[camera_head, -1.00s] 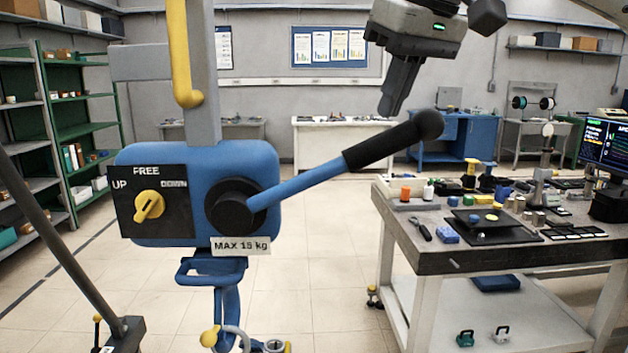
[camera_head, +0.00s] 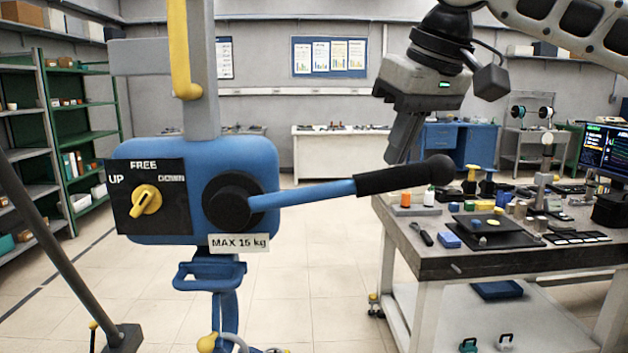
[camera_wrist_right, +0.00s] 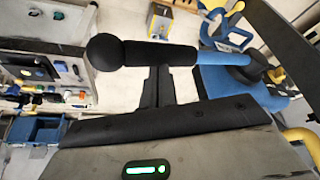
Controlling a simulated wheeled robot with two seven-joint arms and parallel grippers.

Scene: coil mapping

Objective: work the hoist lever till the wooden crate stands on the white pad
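The hoist lever (camera_head: 310,193) sticks out to the right of the blue hoist body (camera_head: 200,165), tilted slightly upward, with a black grip and ball end. My right gripper (camera_head: 396,160) points down at the black grip from above, its fingers close together and seemingly touching the grip. In the right wrist view, the fingers (camera_wrist_right: 158,88) lie side by side and reach the grip (camera_wrist_right: 160,53), which hides their tips. The yellow selector knob (camera_head: 146,200) is turned slantwise on the UP/FREE/DOWN plate. I cannot make out the wooden crate or the white pad. My left gripper is out of view.
A workbench (camera_head: 440,262) with tools and small parts stands at the right, near the lever's end. Green shelving (camera_head: 88,135) stands at the left. A dark slanted post (camera_head: 60,255) is at the lower left. The floor between hoist and workbench is clear.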

